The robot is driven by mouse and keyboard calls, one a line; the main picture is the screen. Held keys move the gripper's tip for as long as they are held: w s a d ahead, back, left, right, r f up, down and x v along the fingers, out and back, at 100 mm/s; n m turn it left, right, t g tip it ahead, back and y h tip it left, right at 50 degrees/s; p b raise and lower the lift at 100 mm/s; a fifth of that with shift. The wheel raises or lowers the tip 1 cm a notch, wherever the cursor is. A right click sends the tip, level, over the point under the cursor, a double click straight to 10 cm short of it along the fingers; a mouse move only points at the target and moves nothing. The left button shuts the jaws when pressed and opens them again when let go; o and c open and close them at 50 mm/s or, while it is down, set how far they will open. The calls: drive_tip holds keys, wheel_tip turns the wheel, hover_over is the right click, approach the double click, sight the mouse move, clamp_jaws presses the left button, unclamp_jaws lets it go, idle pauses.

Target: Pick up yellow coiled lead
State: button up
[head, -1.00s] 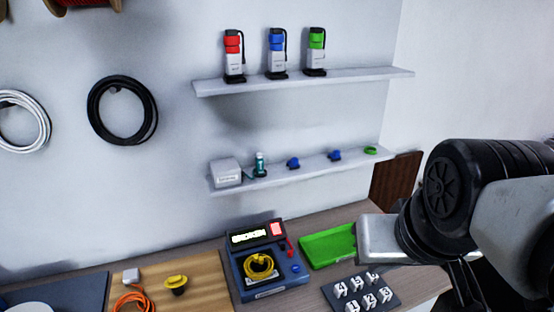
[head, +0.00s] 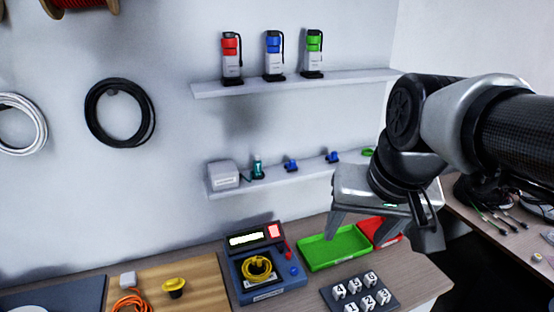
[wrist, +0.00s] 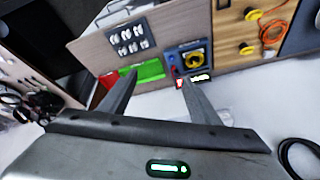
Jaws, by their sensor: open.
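The yellow coiled lead (head: 257,268) lies on top of a blue device (head: 268,291) with a lit display, on the wooden bench. It also shows in the wrist view (wrist: 193,61), beyond my gripper's right finger. My gripper (head: 380,236) is in the air to the right of the blue device, above and in front of the trays. In the wrist view my gripper (wrist: 150,92) has its two fingers wide apart, with nothing between them. The lead is apart from the fingers.
A green tray (head: 333,249) and a red tray (head: 386,234) lie right of the device. A block of numbered white pieces (head: 360,293) stands in front. A wooden board (head: 200,280) with a yellow knob (head: 174,286) and orange cable (head: 131,303) is left. A shelf (head: 290,174) hangs behind.

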drive_tip(key=o, duration=0.9)
drive_tip(key=w+a+f, duration=0.1)
drive_tip(key=w+a, duration=0.1)
drive_tip(key=w, duration=0.1)
drive_tip(key=w+a+m+g, duration=0.1)
drive_tip(key=w+a, duration=0.1)
drive_tip(key=w, duration=0.2)
drive_tip(key=w+a+f+g, duration=0.1)
drive_tip(key=w+a, duration=0.1)
drive_tip(key=w, duration=0.2)
drive_tip(key=shift+a+f+m, duration=0.25)
drive_tip(key=shift+f+m, duration=0.05)
drive_tip(key=m+g, duration=0.2)
drive_tip(key=g, duration=0.1)
hover_over(256, 260)
drive_tip(key=shift+h, duration=0.4)
wheel_tip(256, 260, down, 25)
drive_tip(key=shift+b, duration=0.35)
drive_tip(key=shift+f+p, duration=0.35)
drive_tip(key=shift+f, duration=2.4)
